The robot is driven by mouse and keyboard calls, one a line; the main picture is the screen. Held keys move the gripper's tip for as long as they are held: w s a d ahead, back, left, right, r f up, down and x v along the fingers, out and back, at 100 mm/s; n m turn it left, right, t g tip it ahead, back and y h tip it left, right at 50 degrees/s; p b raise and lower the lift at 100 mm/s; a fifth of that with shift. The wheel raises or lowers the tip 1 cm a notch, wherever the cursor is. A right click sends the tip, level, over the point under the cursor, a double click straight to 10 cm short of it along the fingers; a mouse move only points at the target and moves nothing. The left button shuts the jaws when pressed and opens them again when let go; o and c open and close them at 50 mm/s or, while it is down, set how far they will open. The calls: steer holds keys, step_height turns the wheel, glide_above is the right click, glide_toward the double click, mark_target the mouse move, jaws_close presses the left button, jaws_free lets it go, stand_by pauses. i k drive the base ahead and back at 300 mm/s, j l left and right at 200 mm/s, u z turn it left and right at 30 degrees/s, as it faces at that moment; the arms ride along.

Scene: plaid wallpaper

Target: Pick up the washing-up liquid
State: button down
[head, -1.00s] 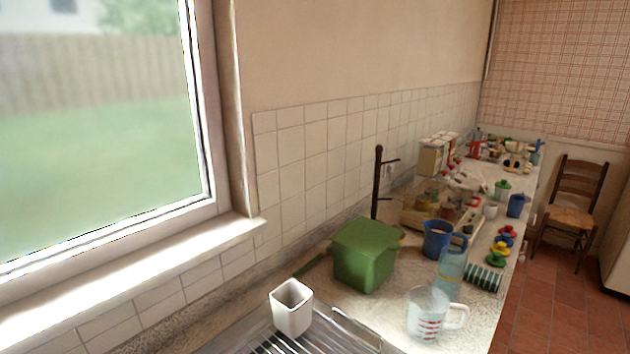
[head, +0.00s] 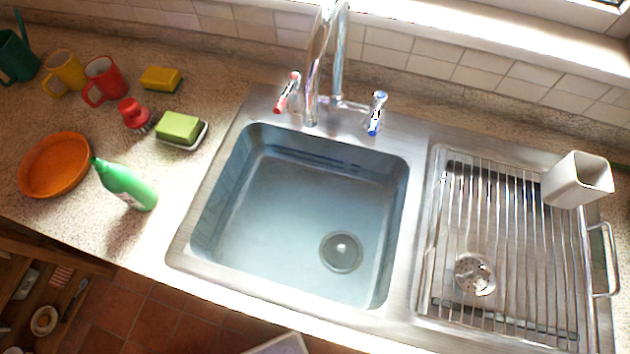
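The washing-up liquid is a green bottle (head: 127,186) with a pale label, in the head view at the left. It stands on the speckled worktop (head: 130,235) near the front edge, left of the sink. Its top leans toward the upper left in the picture. The lower side of the label is turned toward me. My gripper is not in view.
A steel sink (head: 190,225) is in the middle, with a tap (head: 318,65) behind. An orange bowl (head: 54,166) is left of the bottle. A red brush (head: 134,113), a green sponge (head: 178,127) and mugs (head: 104,82) are behind it. A rack (head: 437,250) is right.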

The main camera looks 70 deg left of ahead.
mark_target(119, 180)
steer(key=u, duration=2.4)
steer(key=k+z, duration=0.1)
steer(key=z, duration=1.15)
steer(key=u, duration=1.2)
